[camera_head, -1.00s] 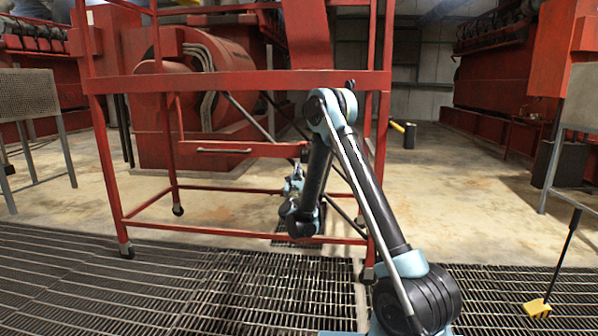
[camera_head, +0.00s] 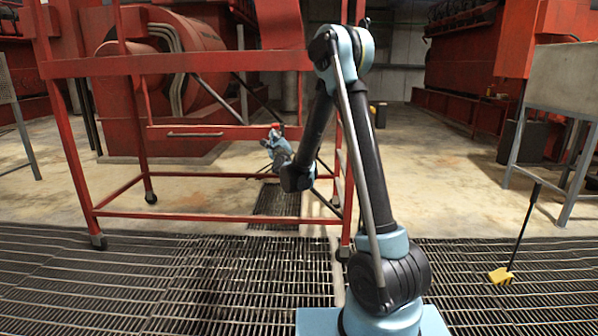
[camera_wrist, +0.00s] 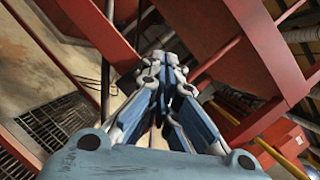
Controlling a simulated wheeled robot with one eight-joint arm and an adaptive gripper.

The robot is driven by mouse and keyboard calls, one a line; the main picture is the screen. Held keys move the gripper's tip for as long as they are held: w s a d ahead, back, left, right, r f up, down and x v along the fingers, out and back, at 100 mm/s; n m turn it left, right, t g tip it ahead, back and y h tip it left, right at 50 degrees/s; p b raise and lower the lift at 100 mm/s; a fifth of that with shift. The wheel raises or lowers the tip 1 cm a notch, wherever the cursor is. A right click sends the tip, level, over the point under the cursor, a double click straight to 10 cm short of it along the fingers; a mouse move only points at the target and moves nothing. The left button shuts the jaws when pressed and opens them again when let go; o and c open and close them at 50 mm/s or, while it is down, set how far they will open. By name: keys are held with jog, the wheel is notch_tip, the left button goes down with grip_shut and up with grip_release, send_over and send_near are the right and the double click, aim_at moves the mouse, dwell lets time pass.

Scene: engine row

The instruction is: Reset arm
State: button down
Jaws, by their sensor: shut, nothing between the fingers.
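My arm rises from my base at the lower right of the head view, bends at a high elbow and comes down to the left. I cannot tell the exact gap between my gripper and the frame.
The red wheeled frame (camera_head: 120,215) stands close to my arm, its right post just behind the arm. A yellow-footed black pole (camera_head: 503,275) stands on the grating at right. A grey-panelled stand (camera_head: 563,78) is at the right edge. Concrete floor (camera_head: 430,190) is clear at centre right.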

jog(key=s+d+f+n+g, duration=0.1)
jog(key=s+d+n+g, duration=0.3)
jog(key=s+d+n, duration=0.35)
jog(key=s+d+f+n+g, duration=0.1)
jog(key=s+d+n+g, duration=0.4)
jog(key=s+n, duration=0.45)
jog(key=s+d+f+n+g+h, duration=0.1)
jog(key=s+d+f+n+g, duration=0.2)
jog(key=s, duration=0.9)
jog(key=s+d+f+n+g+h, duration=0.2)
jog(key=s+d+f, duration=0.5)
jog(key=s, duration=0.5)
jog(key=s+d+f+n+g+h, duration=0.1)
jog(key=s+d+f+n+g, duration=0.2)
jog(key=s+d, duration=0.4)
jog(key=s+f+g, duration=0.1)
jog(key=s+f, duration=0.1)
jog(key=s, duration=0.3)
jog(key=shift+s+d+f+n+h, duration=0.15)
jog(key=shift+s+f+n+h, duration=0.1)
jog(key=shift+f+n+h, duration=0.15)
jog(key=shift+w+f, duration=0.2)
jog(key=shift+w, duration=0.3)
